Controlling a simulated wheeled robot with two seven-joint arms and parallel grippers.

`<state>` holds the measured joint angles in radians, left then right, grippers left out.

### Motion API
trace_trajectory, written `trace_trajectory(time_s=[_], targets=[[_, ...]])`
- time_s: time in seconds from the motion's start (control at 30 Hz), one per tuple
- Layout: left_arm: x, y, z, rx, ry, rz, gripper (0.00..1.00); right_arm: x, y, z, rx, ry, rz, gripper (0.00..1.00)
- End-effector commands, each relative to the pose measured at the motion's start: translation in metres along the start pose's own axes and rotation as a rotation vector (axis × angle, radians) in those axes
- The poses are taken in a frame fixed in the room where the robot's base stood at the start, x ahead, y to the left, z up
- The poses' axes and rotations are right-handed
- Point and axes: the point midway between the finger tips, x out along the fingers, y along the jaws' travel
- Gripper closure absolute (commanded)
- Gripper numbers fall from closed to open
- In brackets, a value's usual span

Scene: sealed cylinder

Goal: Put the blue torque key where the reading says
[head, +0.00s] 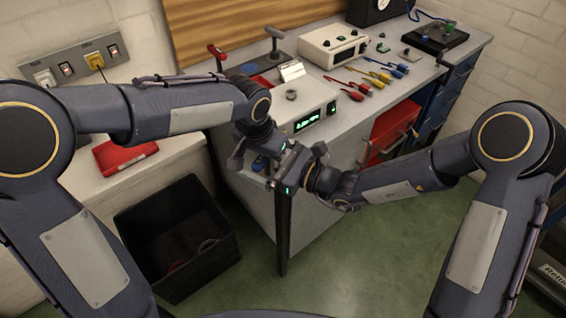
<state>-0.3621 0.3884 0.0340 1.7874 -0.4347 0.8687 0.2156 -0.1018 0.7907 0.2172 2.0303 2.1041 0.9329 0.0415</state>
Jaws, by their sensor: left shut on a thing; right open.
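My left gripper (258,166) is shut at the front left corner of the bench. A small blue thing (260,162), which looks like the blue torque key, shows between its fingers; most of it is hidden. My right gripper (298,168) is open, close beside the left one at its right, and looks empty. A grey instrument (291,107) on the bench behind them has a lit green display (307,122); its text is too small to read. A red-handled tool (217,53) and a grey-handled tool (275,40) stand upright at the back.
On the bench (395,92) are a white box (332,42), coloured leads (381,75) and a black device (437,37). A black bin (185,258) stands on the floor; a red case (124,154) lies on the left counter.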

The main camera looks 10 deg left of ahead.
Motion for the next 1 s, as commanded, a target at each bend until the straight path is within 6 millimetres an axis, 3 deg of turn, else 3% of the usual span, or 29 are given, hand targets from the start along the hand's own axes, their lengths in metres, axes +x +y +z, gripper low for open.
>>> trace_trajectory(time_s=[0.2,0.5,0.77,0.8,1.0], targets=[[0.000,0.000,0.000,0.000,0.001,0.000,1.00,0.017,0.001,0.000,0.000,0.000,0.001,0.00],[0.000,0.000,0.000,0.000,0.001,0.000,1.00,0.018,0.000,0.000,-0.001,0.000,0.000,0.00],[0.000,0.000,-0.001,0.000,0.003,0.000,1.00,0.018,0.001,0.001,-0.001,-0.001,0.002,0.34],[-0.001,0.000,-0.001,-0.001,0.003,-0.001,0.77,0.019,0.001,0.001,-0.002,-0.003,0.003,0.38],[0.000,0.000,-0.001,0.000,0.002,0.000,0.53,0.018,0.001,0.001,-0.001,-0.002,0.002,0.38]])
